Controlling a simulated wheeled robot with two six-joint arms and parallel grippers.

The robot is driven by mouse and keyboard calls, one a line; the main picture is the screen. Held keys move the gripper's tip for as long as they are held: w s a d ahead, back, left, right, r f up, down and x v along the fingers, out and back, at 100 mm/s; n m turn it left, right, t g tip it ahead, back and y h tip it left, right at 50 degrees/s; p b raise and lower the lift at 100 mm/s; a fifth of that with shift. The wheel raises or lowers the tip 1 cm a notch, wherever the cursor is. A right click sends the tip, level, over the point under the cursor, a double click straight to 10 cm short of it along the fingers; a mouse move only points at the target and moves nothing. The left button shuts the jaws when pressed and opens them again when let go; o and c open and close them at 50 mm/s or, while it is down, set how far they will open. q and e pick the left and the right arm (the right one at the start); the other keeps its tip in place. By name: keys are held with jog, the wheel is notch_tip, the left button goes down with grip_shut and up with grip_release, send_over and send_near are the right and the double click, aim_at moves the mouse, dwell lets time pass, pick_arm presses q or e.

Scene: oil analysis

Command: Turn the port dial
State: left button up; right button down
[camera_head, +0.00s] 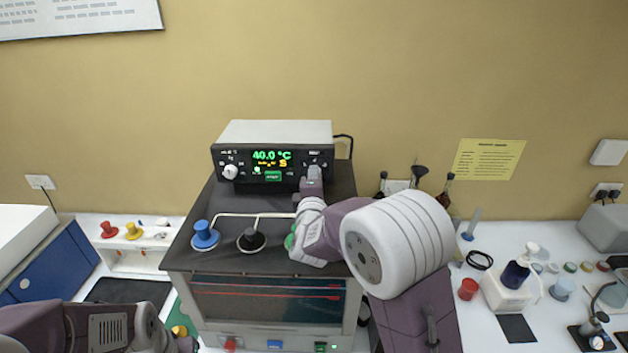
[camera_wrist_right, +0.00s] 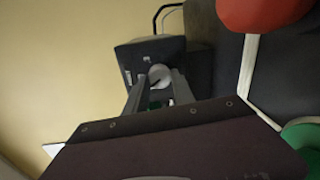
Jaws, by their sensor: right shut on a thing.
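A control unit (camera_head: 270,132) with a black front panel stands at the back of the bath top; its display reads 40.0 °C. A white knob (camera_head: 230,171) sits at the panel's left. My right gripper (camera_head: 313,178) is at the panel's right side. In the right wrist view, a white round dial (camera_wrist_right: 160,75) lies between its fingertips, and the gripper is shut on it. In the head view the gripper hides this dial. My left arm enters at the lower left; its fingers are outside the picture.
The dark bath top (camera_head: 225,253) carries a blue knob (camera_head: 205,235) and a black knob (camera_head: 251,240). A green knob is partly behind my right arm; a red one (camera_wrist_right: 262,12) shows in the wrist view. Bottles and jars crowd the right bench.

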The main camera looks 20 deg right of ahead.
jog(key=shift+r+n+h+b, duration=0.15)
jog(key=shift+n+b, duration=0.15)
jog(key=shift+n, duration=0.95)
jog(key=shift+r+n+h+b, duration=0.15)
jog(key=shift+n+b, duration=0.1)
jog(key=shift+n, duration=1)
jog(key=c, duration=1.2)
grip_release()
jog(key=shift+w, duration=0.1)
jog(key=shift+o, duration=0.7)
jog(key=shift+w+d+f, duration=0.1)
jog(key=shift+f, duration=0.1)
jog(key=b+v, duration=0.6)
jog(key=v, duration=0.3)
